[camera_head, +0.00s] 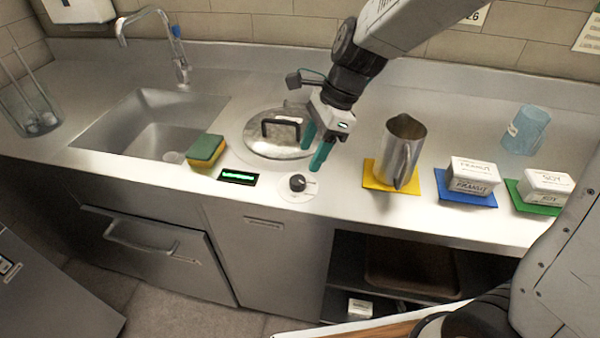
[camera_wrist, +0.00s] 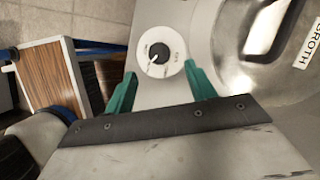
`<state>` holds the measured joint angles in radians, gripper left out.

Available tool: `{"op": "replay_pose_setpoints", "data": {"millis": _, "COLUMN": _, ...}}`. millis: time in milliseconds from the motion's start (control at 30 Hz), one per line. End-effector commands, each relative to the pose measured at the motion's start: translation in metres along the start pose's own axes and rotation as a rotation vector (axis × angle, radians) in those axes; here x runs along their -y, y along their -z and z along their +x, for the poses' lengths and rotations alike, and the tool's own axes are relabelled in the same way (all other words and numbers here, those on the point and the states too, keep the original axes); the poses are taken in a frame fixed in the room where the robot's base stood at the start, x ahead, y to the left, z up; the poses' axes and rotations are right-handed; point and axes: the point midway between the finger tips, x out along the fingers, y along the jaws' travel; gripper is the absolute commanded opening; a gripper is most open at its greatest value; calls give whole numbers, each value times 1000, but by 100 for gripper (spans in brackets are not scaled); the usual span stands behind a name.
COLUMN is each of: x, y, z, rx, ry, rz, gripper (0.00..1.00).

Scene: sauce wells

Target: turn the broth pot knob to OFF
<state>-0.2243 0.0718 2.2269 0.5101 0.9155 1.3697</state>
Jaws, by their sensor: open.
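The broth pot knob (camera_head: 297,182) is a small black dial on a round white plate at the counter's front edge. In the wrist view the knob (camera_wrist: 158,54) lies ahead of my gripper, between the lines of its two fingers; its white pointer slants toward the lower left. The plate's lettering is too small to read. The lidded steel broth pot (camera_head: 280,138) sits behind the knob, and its BROTH label (camera_wrist: 303,52) shows in the wrist view. My gripper (camera_head: 315,152), with teal fingers, is open and empty above the counter, apart from the knob.
A small green-lit display (camera_head: 238,177) and a sponge (camera_head: 206,150) lie left of the knob. A steel pitcher (camera_head: 402,150) stands on a yellow mat (camera_head: 375,181) to the right. Two white tubs (camera_head: 473,172) (camera_head: 547,183) stand further right. The sink (camera_head: 150,125) is at left.

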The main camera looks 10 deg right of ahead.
Motion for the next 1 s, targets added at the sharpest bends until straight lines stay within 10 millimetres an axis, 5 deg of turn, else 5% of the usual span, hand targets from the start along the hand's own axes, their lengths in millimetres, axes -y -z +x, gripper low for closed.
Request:
{"op": "replay_pose_setpoints", "data": {"millis": 400, "x": -1, "y": 0, "z": 61, "rx": -1, "ry": -2, "rz": -3, "gripper": 55}}
{"op": "replay_pose_setpoints", "data": {"millis": 767, "x": -1, "y": 0, "z": 69, "rx": -2, "ry": 0, "rz": -4, "gripper": 55}}
{"op": "replay_pose_setpoints", "data": {"millis": 933, "x": -1, "y": 0, "z": 69, "rx": -2, "ry": 0, "rz": -4, "gripper": 16}}
{"op": "replay_pose_setpoints", "data": {"millis": 1000, "x": -1, "y": 0, "z": 69, "rx": -1, "ry": 0, "rz": -4, "gripper": 11}}
